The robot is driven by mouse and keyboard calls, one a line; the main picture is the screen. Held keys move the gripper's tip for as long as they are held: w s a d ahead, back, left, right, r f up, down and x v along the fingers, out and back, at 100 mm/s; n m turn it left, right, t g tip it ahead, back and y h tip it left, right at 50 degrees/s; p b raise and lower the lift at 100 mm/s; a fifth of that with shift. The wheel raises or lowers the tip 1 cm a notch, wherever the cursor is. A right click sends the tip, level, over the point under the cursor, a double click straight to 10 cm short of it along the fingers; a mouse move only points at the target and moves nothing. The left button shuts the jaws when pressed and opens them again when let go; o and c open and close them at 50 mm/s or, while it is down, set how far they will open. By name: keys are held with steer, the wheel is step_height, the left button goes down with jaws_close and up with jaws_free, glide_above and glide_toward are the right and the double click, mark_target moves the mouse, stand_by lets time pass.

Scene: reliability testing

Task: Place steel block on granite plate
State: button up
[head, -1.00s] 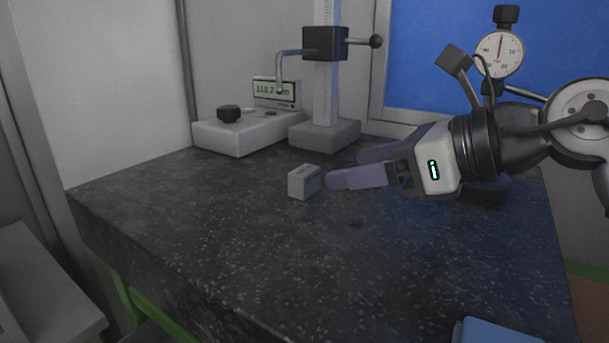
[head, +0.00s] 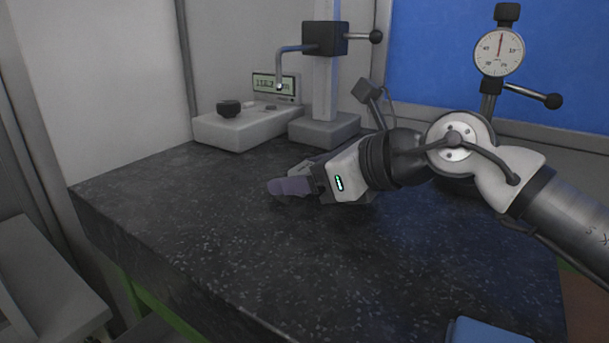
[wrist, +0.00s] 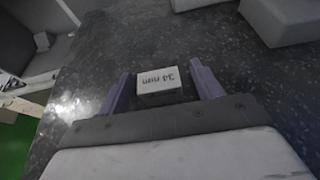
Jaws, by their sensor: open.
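The steel block (wrist: 160,85) is a small light grey block marked "34 mm", upside down in the wrist view. It lies between the two purple fingers of my gripper (wrist: 162,70), with a gap seen on each side. The gripper is open around it. In the head view my gripper (head: 285,188) is low over the granite plate (head: 230,240), fingers pointing left, and it hides the block. The plate is a dark, speckled slab, also seen in the wrist view (wrist: 100,50). The block appears to rest on the plate.
Behind my gripper stand a white readout unit (head: 235,130) and a height stand with a grey base (head: 318,132). A dial gauge (head: 498,52) is at the upper right. A blue object (head: 490,332) is at the front edge. The plate's front left is clear.

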steer(key=shift+r, duration=0.1)
steer(key=c, duration=1.4)
